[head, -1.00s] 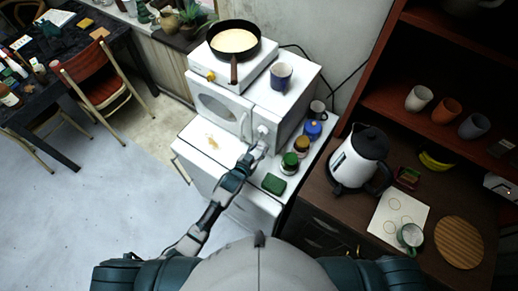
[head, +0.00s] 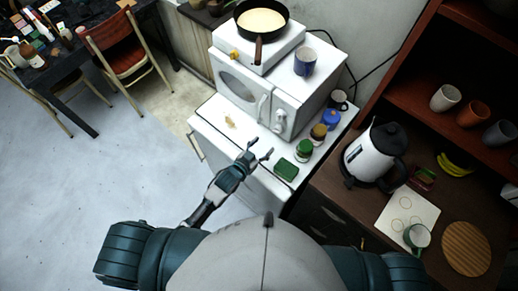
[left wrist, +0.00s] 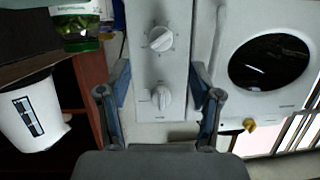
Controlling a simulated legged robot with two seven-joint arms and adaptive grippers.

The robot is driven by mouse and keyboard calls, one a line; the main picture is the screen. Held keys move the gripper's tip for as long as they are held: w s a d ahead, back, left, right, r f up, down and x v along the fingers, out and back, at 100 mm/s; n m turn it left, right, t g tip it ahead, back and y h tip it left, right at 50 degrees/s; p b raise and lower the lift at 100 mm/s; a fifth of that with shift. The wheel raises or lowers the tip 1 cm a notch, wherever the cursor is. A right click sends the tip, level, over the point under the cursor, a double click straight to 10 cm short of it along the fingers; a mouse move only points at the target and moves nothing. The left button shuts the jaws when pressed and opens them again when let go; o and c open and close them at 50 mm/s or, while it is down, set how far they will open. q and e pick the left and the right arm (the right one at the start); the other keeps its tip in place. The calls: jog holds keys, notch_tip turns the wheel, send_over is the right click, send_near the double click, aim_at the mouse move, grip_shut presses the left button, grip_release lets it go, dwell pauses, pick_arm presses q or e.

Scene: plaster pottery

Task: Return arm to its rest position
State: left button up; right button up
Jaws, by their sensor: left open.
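My left gripper (head: 260,155) is open and empty in the head view. It hangs over the front part of the white cabinet top, in front of the microwave (head: 258,98) and apart from its knobs. In the left wrist view the two fingers of the left gripper (left wrist: 160,100) are spread apart, with the microwave's two knobs (left wrist: 160,68) showing between and beyond them. The microwave door is shut. My right gripper does not show in either view.
A green sponge (head: 286,170) and several lidded jars (head: 304,150) stand right of the gripper. A pan (head: 262,20) on a hot plate and a blue mug (head: 305,62) sit on the microwave. A kettle (head: 372,155) stands on the dark counter. Floor at left is clear.

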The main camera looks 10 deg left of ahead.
pick_arm(q)
jog(key=shift+v, duration=1.2)
